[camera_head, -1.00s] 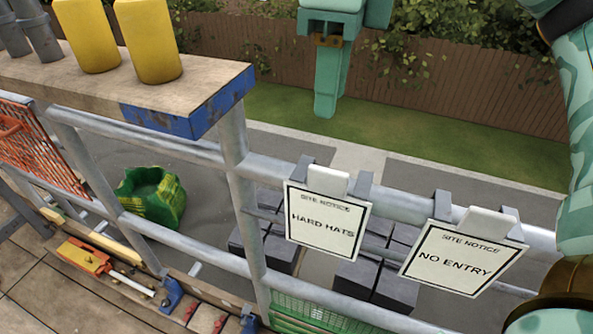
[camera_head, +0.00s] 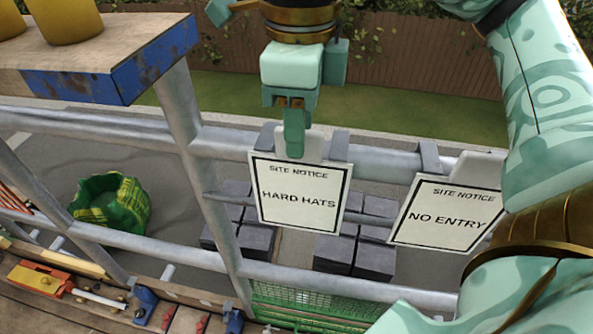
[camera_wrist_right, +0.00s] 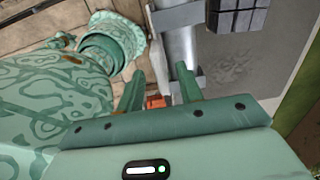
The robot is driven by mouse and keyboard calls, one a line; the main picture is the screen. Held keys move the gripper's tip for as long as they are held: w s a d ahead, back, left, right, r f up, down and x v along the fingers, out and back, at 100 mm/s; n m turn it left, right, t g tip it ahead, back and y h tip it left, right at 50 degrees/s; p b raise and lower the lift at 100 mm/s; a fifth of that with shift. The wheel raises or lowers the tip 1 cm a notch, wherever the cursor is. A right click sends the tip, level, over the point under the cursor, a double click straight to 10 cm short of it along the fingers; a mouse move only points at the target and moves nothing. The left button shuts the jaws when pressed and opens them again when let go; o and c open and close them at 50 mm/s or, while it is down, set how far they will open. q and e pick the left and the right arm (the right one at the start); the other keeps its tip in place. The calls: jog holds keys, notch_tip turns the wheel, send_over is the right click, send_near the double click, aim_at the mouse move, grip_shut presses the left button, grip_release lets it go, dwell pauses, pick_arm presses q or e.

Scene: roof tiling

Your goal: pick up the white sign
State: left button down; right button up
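Two white signs hang on the grey rail: a "HARD HATS" sign (camera_head: 299,200) in the middle of the head view and a "NO ENTRY" sign (camera_head: 446,216) to its right. Each has a pale tab at its top. My right gripper (camera_head: 293,142) is at the HARD HATS sign, pointing down, with a finger in front of its tab. In the right wrist view the two fingers of my right gripper (camera_wrist_right: 160,88) are apart. I cannot tell whether they touch the tab. My left gripper is not in view.
The rail (camera_head: 380,160) runs across, with an upright post (camera_head: 190,120) left of the signs. A wooden board with a blue edge (camera_head: 115,75) carries yellow cylinders (camera_head: 65,18). A green sack (camera_head: 110,203) and grey blocks (camera_head: 355,255) lie beyond the rail.

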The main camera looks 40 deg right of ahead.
aim_at(302, 174)
notch_tip(302, 174, down, 3)
jog(key=shift+w+r+b, duration=0.1)
jog(key=shift+w+b, duration=0.05)
jog(key=shift+b, duration=0.2)
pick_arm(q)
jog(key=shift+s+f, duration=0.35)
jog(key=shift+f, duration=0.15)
pick_arm(e)
jog(key=shift+r, duration=0.1)
grip_shut()
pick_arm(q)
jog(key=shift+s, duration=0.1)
